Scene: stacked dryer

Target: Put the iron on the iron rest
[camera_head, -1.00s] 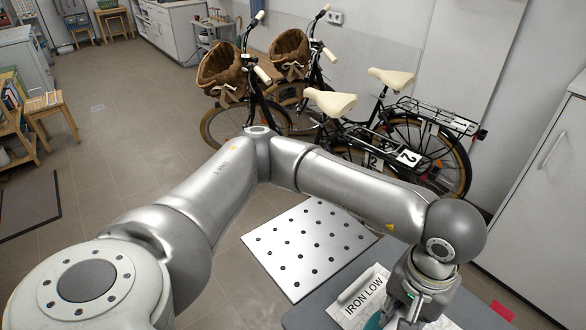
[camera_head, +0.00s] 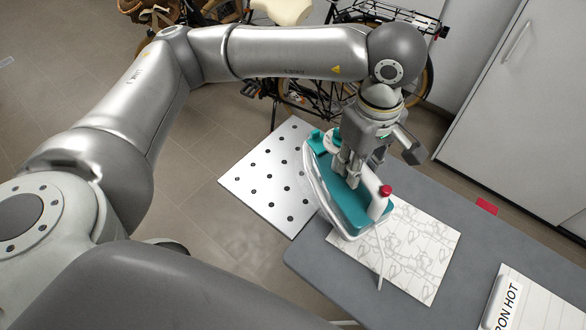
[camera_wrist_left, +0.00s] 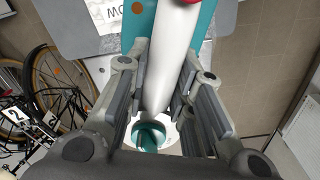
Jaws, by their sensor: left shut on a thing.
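The teal and white iron (camera_head: 352,207), with a red button, is in my left gripper (camera_head: 347,172). The gripper is shut on its white handle (camera_wrist_left: 172,70), which lies between the fingers in the left wrist view. The iron looks tilted, over the board's left end and the edge of a white patterned sheet; the gap beneath it is hard to judge. The iron rest, a silver plate with dark holes (camera_head: 262,179), is left of the iron and partly hidden by it. My right gripper is not in view.
The grey ironing board (camera_head: 455,225) extends right, with an "IRON HOT" sheet (camera_head: 540,305) at the lower right. A white cabinet (camera_head: 540,110) stands behind. Bicycles (camera_head: 285,12) stand beyond the rest.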

